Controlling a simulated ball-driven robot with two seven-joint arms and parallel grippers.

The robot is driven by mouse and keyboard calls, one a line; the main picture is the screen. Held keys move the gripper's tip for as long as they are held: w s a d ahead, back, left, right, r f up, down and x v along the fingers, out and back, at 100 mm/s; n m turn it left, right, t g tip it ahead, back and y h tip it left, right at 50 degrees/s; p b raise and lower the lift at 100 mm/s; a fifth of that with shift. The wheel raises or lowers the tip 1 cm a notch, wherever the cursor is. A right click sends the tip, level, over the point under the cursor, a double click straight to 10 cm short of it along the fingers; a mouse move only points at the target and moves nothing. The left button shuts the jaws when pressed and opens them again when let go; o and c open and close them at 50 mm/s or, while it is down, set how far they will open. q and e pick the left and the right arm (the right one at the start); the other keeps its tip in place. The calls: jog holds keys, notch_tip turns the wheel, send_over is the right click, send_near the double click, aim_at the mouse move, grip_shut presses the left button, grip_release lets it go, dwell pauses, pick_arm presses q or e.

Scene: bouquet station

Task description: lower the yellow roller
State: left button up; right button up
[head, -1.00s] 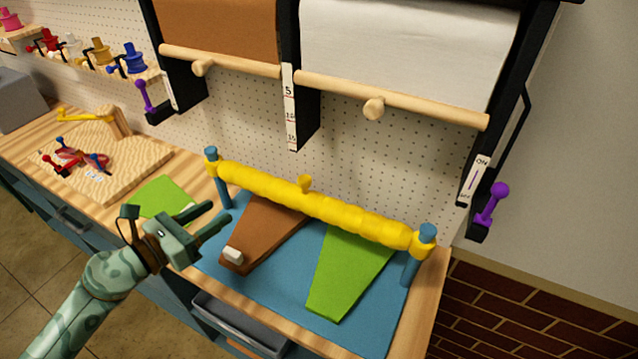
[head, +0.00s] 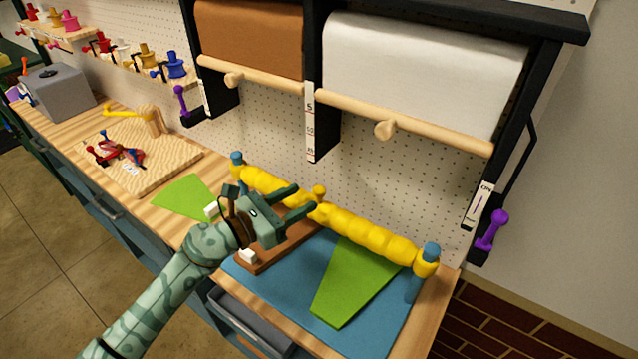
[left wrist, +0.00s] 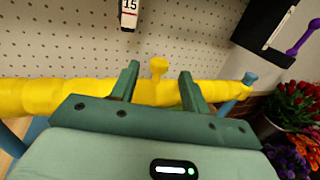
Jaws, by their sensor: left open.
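The yellow roller (head: 365,228) spans two blue posts, one at its left end (head: 237,160) and one at its right end (head: 430,255). It sits raised above the blue mat (head: 285,305). A small yellow knob (head: 319,192) stands up near its middle. My left gripper (head: 306,202) is open, its fingers pointing at the roller near the knob. In the left wrist view the knob (left wrist: 158,68) shows between the two fingertips (left wrist: 158,78), with the roller (left wrist: 60,95) running behind them. I cannot tell whether the fingers touch it. My right gripper is not in view.
A green sheet (head: 355,285) and a brown board (head: 265,262) with a white block (head: 248,257) lie on the mat. Wrapping rolls, brown (head: 250,38) and white (head: 420,65), hang above. In the left wrist view, flowers (left wrist: 297,108) stand at the right.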

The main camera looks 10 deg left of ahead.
aim_at(319, 188)
pick_arm(q)
jog(key=x, duration=0.6)
jog(key=shift+f, duration=0.1)
grip_shut()
